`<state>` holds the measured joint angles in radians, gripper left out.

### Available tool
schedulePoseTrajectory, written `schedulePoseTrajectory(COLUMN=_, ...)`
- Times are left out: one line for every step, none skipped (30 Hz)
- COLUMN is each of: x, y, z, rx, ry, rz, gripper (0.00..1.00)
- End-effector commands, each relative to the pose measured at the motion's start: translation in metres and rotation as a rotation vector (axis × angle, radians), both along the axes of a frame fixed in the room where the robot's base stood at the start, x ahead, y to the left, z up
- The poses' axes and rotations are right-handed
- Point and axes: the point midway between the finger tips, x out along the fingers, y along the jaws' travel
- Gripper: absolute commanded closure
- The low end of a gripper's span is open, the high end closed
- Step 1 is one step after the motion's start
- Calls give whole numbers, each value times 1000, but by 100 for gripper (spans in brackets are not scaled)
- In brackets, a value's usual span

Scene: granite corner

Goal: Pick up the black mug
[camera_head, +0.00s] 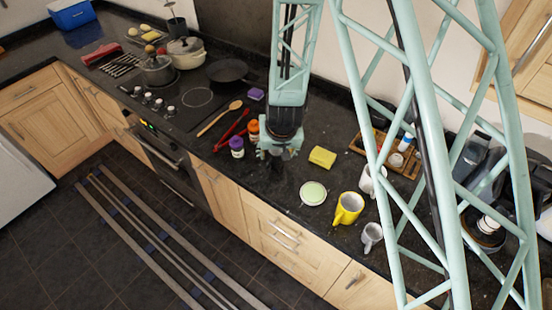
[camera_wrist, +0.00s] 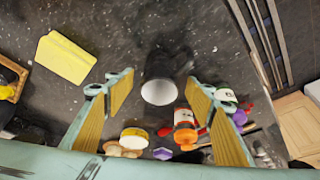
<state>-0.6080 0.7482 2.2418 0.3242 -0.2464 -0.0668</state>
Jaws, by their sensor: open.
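The black mug (camera_wrist: 165,65) is on the dark granite counter, with its pale round opening toward the wrist camera. In the wrist view it lies between and beyond the two fingers of my open gripper (camera_wrist: 160,95), apart from both. I see no handle on it clearly. In the head view my gripper (camera_head: 276,153) hangs over the counter, and the dark mug (camera_head: 277,164) shows only faintly beneath it against the dark stone.
A yellow sponge (camera_head: 322,157) lies right of the mug, with a pale green dish (camera_head: 313,193) and a yellow mug (camera_head: 348,208) nearer the front edge.

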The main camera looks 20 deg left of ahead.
Motion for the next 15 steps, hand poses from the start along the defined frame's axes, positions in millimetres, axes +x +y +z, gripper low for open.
schedulePoseTrajectory(x=1, y=0, z=-4, rx=0, ry=1, rz=0, gripper=50)
schedulePoseTrajectory(x=2, y=1, z=-5, rx=0, ry=1, rz=0, gripper=50)
schedulePoseTrajectory(x=3, y=1, z=-7, rx=0, ry=0, rz=0, gripper=50)
schedulePoseTrajectory(x=3, y=1, z=-8, rx=0, ry=0, rz=0, gripper=50)
schedulePoseTrajectory(x=4, y=1, z=-9, rx=0, ry=0, rz=0, gripper=50)
schedulePoseTrajectory(x=4, y=2, z=-10, rx=0, ry=0, rz=0, gripper=50)
schedulePoseTrajectory(x=4, y=2, z=-11, rx=0, ry=0, rz=0, gripper=50)
schedulePoseTrajectory(x=4, y=2, z=-11, rx=0, ry=0, rz=0, gripper=50)
schedulePoseTrajectory(x=5, y=2, z=-12, rx=0, ry=0, rz=0, gripper=50)
schedulePoseTrajectory(x=5, y=2, z=-12, rx=0, ry=0, rz=0, gripper=50)
schedulePoseTrajectory(x=5, y=2, z=-12, rx=0, ry=0, rz=0, gripper=50)
schedulePoseTrajectory(x=5, y=2, z=-12, rx=0, ry=0, rz=0, gripper=50)
schedulePoseTrajectory(x=5, y=2, z=-12, rx=0, ry=0, rz=0, gripper=50)
schedulePoseTrajectory(x=5, y=2, z=-12, rx=0, ry=0, rz=0, gripper=50)
schedulePoseTrajectory(x=5, y=2, z=-12, rx=0, ry=0, rz=0, gripper=50)
